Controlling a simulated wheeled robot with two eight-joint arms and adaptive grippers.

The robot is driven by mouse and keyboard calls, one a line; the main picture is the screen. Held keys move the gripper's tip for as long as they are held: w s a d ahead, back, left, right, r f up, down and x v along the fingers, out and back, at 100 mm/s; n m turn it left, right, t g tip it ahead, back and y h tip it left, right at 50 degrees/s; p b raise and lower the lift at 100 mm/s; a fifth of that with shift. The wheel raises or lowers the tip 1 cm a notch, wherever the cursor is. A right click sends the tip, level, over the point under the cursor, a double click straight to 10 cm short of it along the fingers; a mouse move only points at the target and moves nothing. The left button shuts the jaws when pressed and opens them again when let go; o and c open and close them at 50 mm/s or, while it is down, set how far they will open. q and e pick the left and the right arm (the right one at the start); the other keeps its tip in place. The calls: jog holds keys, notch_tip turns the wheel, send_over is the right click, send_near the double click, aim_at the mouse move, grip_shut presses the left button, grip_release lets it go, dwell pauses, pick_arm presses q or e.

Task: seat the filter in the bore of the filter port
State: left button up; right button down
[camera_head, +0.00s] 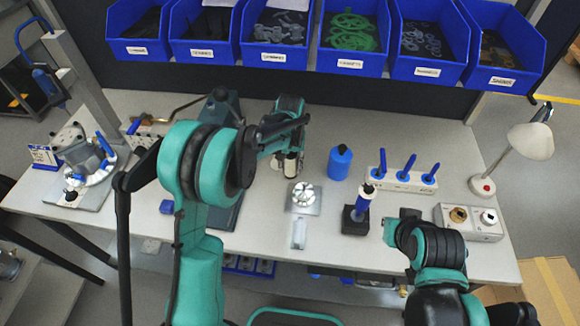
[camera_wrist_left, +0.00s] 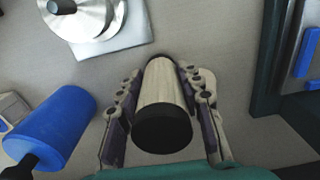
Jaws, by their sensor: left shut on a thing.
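The filter (camera_head: 290,166) is a pale cylinder with dark end caps. My left gripper (camera_head: 283,158) is shut on it, above the back middle of the bench. In the left wrist view the filter (camera_wrist_left: 161,100) lies between the two fingers of the left gripper (camera_wrist_left: 160,108), its dark end facing the camera. A round metal fitting (camera_head: 303,196) on a flat plate, perhaps the filter port, stands just in front of the gripper. It also shows at the top left of the left wrist view (camera_wrist_left: 100,22). I cannot make out its bore.
A blue bottle (camera_head: 340,163) stands right of the filter. Further right are a blue-handled tool on a dark block (camera_head: 354,222), a white rack (camera_head: 402,182) and a lamp (camera_head: 528,142). A metal housing (camera_head: 82,160) stands far left. Blue bins (camera_head: 350,62) hang behind the bench.

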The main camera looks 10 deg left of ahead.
pick_arm(q)
jog(key=o, duration=0.7)
jog(key=shift+f, duration=0.15)
jog(key=o, duration=0.5)
jog(key=shift+c, duration=0.2)
